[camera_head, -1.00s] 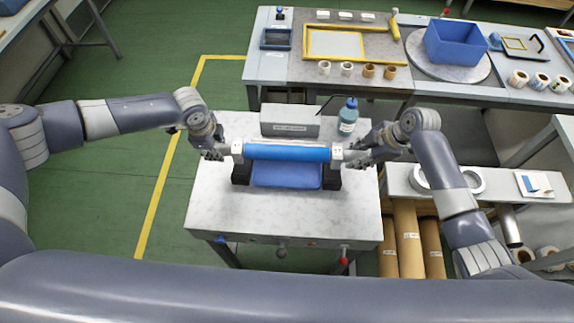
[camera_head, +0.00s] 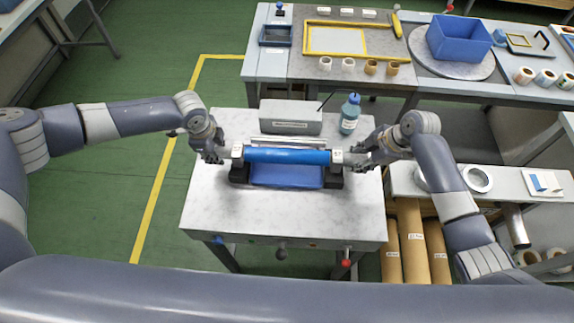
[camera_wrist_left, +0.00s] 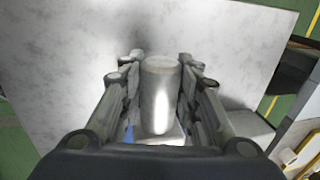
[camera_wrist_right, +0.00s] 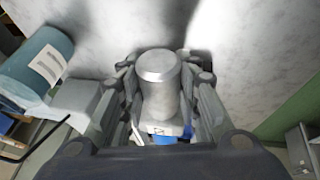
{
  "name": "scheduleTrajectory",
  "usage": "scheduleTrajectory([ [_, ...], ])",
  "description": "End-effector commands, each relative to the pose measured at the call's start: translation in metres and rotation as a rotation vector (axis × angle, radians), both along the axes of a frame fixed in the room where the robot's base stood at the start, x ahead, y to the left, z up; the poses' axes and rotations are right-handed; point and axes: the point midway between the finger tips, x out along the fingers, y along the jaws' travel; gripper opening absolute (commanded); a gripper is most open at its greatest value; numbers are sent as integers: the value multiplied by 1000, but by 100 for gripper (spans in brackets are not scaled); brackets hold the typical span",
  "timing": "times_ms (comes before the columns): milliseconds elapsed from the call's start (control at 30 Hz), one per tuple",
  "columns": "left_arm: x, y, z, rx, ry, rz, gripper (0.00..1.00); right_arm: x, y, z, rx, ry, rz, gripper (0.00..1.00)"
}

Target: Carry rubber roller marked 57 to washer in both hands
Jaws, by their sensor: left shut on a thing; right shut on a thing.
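A blue roller (camera_head: 287,156) with pale end pieces and bare metal shaft ends lies level across the worktable (camera_head: 215,215). My left gripper (camera_head: 220,156) is shut on its left shaft end, and my right gripper (camera_head: 360,160) is shut on its right one. The left wrist view shows the metal shaft end (camera_wrist_left: 160,95) between the fingers. The right wrist view shows the other shaft end (camera_wrist_right: 160,85) between the fingers, with a pale marked piece beneath. I cannot tell whether the roller touches the black supports (camera_head: 333,180) below. I cannot identify the washer.
A blue pad (camera_head: 285,176) lies below the roller. A silvery bar (camera_head: 285,142), a grey box (camera_head: 290,117) and a blue bottle (camera_head: 350,114) stand behind it. Brown rolls (camera_head: 411,240) stand right of the table. Green floor is open to the left.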

Motion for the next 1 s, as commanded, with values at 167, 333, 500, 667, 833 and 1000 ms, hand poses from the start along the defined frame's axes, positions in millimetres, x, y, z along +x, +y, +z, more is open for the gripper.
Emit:
scheduleTrajectory([
  [167,1,1,-10,2,-2,2,0,1,-1,-9,-1,-4,-2,0],
  [333,0,1,-10,3,0,2,50,0,-1,-10,-2,0,-1,50],
  [500,0,1,-10,1,0,1,50,0,-1,-10,-1,0,0,50],
  [667,0,0,-9,0,0,0,50,0,0,-10,0,0,0,50],
  [833,-3,0,6,-1,-1,1,50,0,0,-10,0,0,0,50],
  [1000,-9,1,40,-1,-3,1,50,0,0,-10,0,0,0,50],
])
